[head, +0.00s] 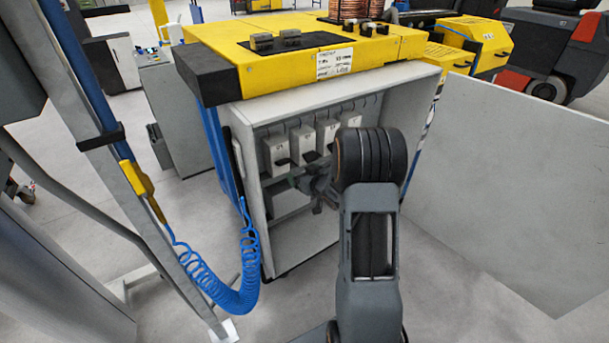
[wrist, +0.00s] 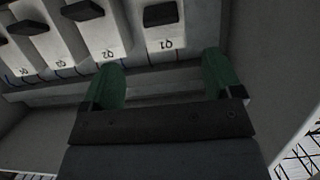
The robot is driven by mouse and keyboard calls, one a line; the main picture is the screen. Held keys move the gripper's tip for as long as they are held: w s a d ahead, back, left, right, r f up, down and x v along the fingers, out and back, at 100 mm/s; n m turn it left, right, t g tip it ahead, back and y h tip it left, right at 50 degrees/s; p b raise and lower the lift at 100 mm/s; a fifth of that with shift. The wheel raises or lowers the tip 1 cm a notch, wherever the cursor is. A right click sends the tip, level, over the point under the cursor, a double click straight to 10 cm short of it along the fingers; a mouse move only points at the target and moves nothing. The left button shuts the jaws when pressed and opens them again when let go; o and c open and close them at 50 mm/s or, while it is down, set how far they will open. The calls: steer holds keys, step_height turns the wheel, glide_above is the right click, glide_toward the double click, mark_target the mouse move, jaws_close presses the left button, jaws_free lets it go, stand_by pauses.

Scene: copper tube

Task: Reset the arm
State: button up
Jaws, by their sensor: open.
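My gripper (wrist: 165,88) shows in the wrist view with its two green fingers wide apart and nothing between them. It is inside the open cabinet, facing a row of pale grey switch boxes with black handles. One box (wrist: 160,30) lies just beyond the fingers, apart from them as far as I can tell.
The yellow machine top (head: 225,50) sits over the cabinet. The open white door (head: 510,170) stands to the right. A blue coiled hose (head: 235,300) and a grey post (head: 95,130) are on the left. Grey floor lies free in front on the right.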

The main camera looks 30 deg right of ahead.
steer(key=shift+s+r, duration=0.1)
steer(key=shift+s, duration=0.2)
stand_by(0.4)
steer(key=s+d+f+m+g+h, duration=0.2)
steer(key=s+d+f+g+h, duration=0.2)
steer(key=s+f+g, duration=0.15)
steer(key=s+a+r+g+p, duration=0.2)
steer(key=s+r+g, duration=0.15)
steer(key=s, duration=0.25)
steer(key=s+a+r+g+y+p, duration=0.1)
steer(key=s+a+r+p, duration=0.3)
steer(key=s+a+r, duration=0.4)
steer(key=s+a+r+g+y+p, duration=0.1)
steer(key=s+a+r+p, duration=0.3)
steer(key=s+a+r, duration=0.4)
step_height(320, 180, up, 7)
steer(key=shift+a+f+n, duration=0.2)
steer(key=shift+a+n, duration=0.2)
steer(key=shift+a, duration=0.5)
steer(key=shift+d, duration=0.1)
